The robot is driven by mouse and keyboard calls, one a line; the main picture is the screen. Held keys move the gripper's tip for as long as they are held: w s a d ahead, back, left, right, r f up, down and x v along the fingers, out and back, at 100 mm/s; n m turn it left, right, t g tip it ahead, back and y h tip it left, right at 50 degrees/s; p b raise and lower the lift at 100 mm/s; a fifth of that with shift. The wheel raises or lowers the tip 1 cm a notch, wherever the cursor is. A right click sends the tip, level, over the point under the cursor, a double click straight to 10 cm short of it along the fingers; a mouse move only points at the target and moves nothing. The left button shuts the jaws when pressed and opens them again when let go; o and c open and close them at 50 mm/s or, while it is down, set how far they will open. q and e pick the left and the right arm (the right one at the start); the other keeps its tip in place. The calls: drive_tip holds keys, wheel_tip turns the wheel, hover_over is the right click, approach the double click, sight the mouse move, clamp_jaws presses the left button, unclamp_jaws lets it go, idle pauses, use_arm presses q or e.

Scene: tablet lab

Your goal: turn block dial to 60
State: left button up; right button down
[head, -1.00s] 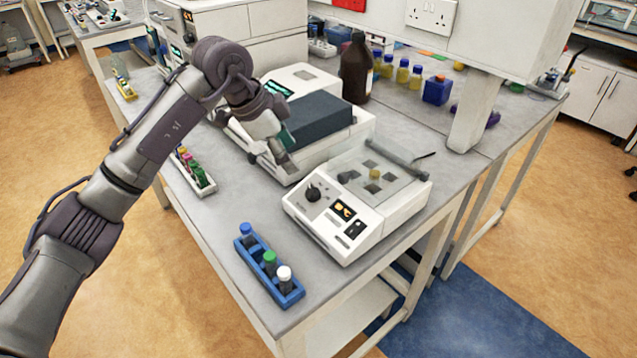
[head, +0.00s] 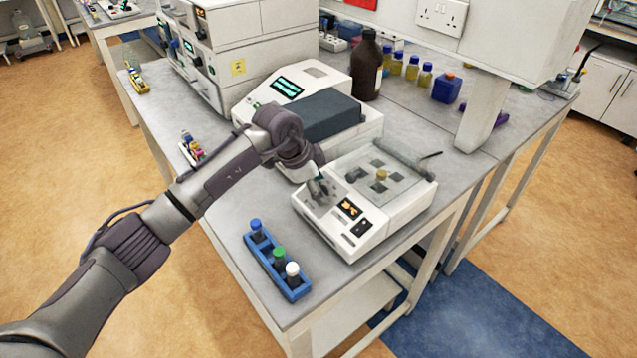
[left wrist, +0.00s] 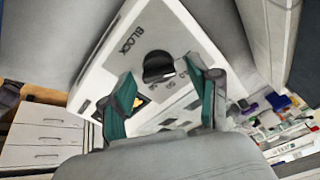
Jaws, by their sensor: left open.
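The block dial (left wrist: 159,66) is a round black knob on the white front panel of the block heater (head: 374,216). In the left wrist view it shows below the word BLOCK, with number marks beside it that I cannot read fully. In the head view my left gripper covers the dial. My left gripper (left wrist: 165,100) is open, its two green-padded fingers apart, with the dial seen beyond and between them; contact does not show. It also shows in the head view (head: 320,196) above the heater's left panel. The orange display (head: 349,208) is unreadable. My right gripper is not in view.
A blue rack (head: 277,266) with capped vials stands at the bench's front edge. A white instrument with a dark lid (head: 325,116) is behind the heater. A brown bottle (head: 366,66) stands farther back. Bare bench lies left of the heater.

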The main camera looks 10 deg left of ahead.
use_arm(q)
drive_tip(key=shift+c, duration=0.2)
drive_tip(key=c, duration=1.1)
